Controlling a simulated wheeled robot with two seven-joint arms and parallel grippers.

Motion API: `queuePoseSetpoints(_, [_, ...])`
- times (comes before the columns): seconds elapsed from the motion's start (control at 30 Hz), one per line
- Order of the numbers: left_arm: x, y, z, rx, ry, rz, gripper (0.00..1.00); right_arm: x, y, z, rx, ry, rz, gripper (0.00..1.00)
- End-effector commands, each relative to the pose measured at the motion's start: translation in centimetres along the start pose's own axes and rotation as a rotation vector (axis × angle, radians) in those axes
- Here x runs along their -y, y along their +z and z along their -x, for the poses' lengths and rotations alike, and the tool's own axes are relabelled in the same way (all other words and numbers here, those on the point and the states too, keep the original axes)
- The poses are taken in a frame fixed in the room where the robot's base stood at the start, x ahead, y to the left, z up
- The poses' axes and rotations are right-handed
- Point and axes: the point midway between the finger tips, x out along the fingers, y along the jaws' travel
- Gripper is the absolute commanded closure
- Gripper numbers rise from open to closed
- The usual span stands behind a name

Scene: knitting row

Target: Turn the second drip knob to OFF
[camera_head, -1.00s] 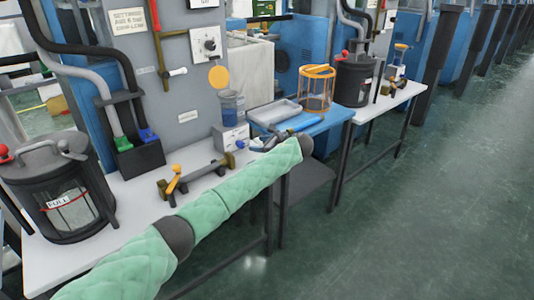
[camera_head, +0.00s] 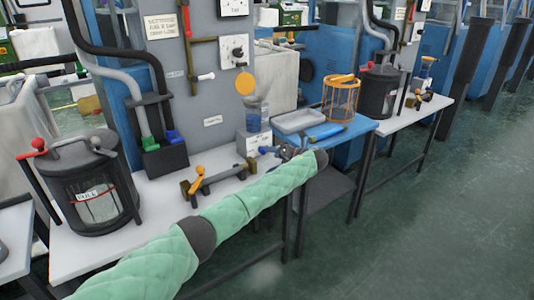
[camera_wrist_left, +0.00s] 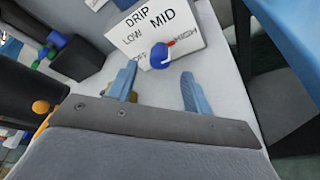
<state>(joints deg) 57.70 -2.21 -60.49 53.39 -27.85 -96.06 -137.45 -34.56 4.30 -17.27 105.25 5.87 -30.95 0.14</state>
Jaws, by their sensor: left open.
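The drip box (camera_head: 250,143) is a small white block on the white bench, with a clear blue-filled jar above it. My left gripper (camera_head: 284,152) is just right of the box. In the wrist view its two blue-grey fingers (camera_wrist_left: 160,72) are open, spread either side of the knob's near end, with nothing clearly held. My right gripper is not in view.
A brass clamp with orange knob (camera_head: 203,180) lies left of the box. A dark canister (camera_head: 92,190) stands further left. A blue table (camera_head: 352,128) with a grey tray (camera_head: 298,121) and orange wire basket (camera_head: 341,100) is to the right. The aisle floor is clear.

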Motion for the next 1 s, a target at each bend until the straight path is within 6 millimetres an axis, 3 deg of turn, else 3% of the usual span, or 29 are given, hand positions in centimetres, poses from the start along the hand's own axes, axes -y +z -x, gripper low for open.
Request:
queuePoseSetpoints(0.3, [0.0,-0.1,-4.0,-0.001,0.001,0.002,0.5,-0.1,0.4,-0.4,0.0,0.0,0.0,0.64])
queuePoseSetpoints(0.7, [0.0,0.0,-4.6,-0.001,0.0,0.002,0.5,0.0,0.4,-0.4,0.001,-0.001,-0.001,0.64])
queuePoseSetpoints(0.93, [0.0,0.0,-4.6,0.0,0.0,0.002,0.94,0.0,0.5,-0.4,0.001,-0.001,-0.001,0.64])
queuePoseSetpoints(1.0, [0.0,0.0,-4.6,0.0,0.0,0.002,0.94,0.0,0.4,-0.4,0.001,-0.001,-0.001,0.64])
